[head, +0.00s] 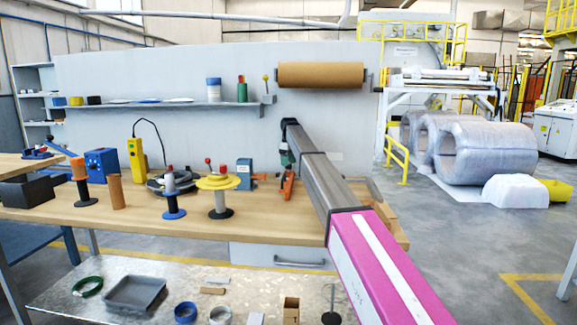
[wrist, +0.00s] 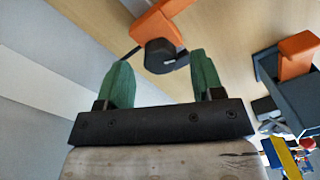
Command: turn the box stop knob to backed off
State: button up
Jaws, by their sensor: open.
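An orange stop piece (head: 287,188) stands on the wooden bench below my gripper. In the wrist view the orange piece (wrist: 160,18) carries a round black knob (wrist: 160,56) with a small pale mark on its side. I take this to be the box stop knob. My gripper (wrist: 161,64) is open, with one green finger to each side of the knob in the picture. I cannot tell how far the fingertips are from the knob. In the head view my gripper (head: 287,158) is above the orange piece, and the knob cannot be made out there.
A blue-grey box with an orange part (wrist: 292,85) is right of the knob in the wrist view. A yellow-disc spool (head: 218,183) and a blue-based spool (head: 172,195) stand left on the bench (head: 140,222). A shelf (head: 150,104) runs along the wall behind.

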notch_tip(320, 180, up, 8)
jog(key=shift+w+f, duration=0.15)
jog(key=shift+f, duration=0.05)
jog(key=shift+r, duration=0.55)
